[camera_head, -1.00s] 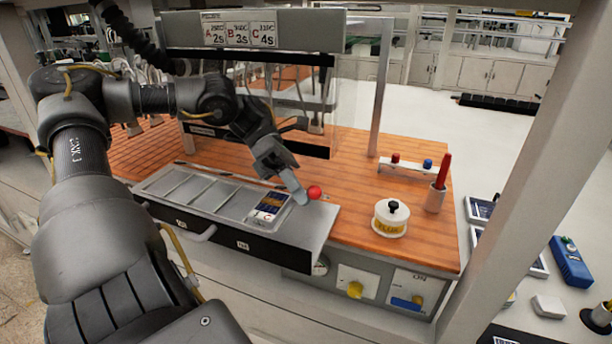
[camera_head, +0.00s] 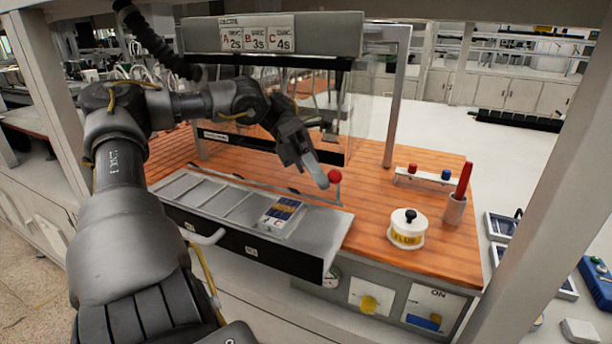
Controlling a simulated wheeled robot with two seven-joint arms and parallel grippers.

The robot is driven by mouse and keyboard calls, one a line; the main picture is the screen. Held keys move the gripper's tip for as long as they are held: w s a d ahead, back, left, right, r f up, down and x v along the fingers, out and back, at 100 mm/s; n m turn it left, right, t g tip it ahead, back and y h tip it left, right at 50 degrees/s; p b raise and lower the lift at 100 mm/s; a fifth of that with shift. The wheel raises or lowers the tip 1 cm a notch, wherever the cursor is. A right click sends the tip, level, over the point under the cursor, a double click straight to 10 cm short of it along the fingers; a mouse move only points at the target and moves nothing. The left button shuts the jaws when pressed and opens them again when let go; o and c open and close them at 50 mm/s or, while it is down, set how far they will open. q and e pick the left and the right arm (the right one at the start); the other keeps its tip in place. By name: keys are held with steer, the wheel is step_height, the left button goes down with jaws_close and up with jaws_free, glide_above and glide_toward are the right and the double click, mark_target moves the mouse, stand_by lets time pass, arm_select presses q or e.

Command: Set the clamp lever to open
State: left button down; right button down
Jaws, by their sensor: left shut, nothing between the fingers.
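The clamp lever shows as a red ball knob (camera_head: 335,176) on a short stem at the right end of a thin metal bar (camera_head: 262,185). The bar runs along the back edge of the grey tray drawer. My left gripper (camera_head: 322,182) reaches in from the upper left, pointing down and right. Its fingers are shut and empty. The fingertips are right beside the knob on its left; I cannot tell whether they touch it. My right gripper is out of view.
The grey tray drawer (camera_head: 318,252) holds a blue and white card (camera_head: 280,215). A white pot with a black knob (camera_head: 407,232), a cup with a red stick (camera_head: 455,210) and a small rack (camera_head: 428,180) stand on the wooden top. A sign panel (camera_head: 330,32) hangs above the back.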

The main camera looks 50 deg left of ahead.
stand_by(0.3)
arm_select(q)
steer(key=s+d+r+b, duration=0.2)
steer(key=s+d+r, duration=0.7)
steer(key=r, duration=0.4)
steer(key=shift+s+d, duration=0.25)
steer(key=shift+d, duration=0.3)
